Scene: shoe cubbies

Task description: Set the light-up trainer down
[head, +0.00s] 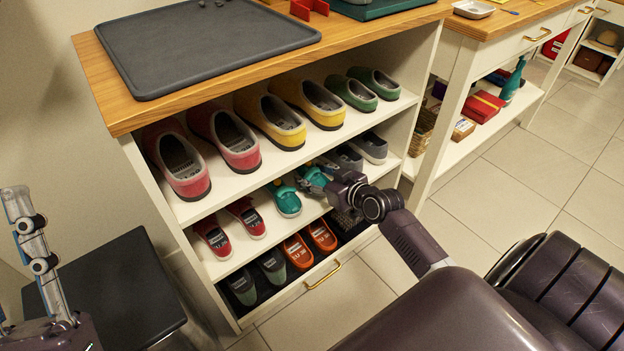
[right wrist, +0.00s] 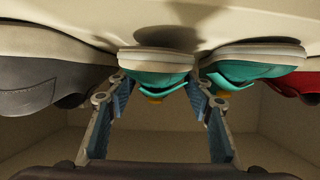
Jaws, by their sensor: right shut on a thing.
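The light-up trainer is a teal shoe (head: 312,176) with a pale sole, on or just over the middle shelf (head: 222,264) of the cubby. My right gripper (head: 325,186) is shut on it, with a finger on either side in the right wrist view (right wrist: 158,90). That view, which is upside down, shows the held trainer (right wrist: 155,62) level, its sole close to the shelf; I cannot tell whether they touch. A matching teal shoe (head: 285,198) stands beside it. Part of my left gripper (head: 32,245) shows at the left edge; its opening is unclear.
Red shoes (head: 246,217) stand left of the teal pair and grey shoes (head: 370,148) to the right. The upper shelf (head: 196,208) close above holds red, yellow and green clogs. Orange shoes (head: 321,235) and dark green ones stand below. A dark bench (head: 110,290) is at left.

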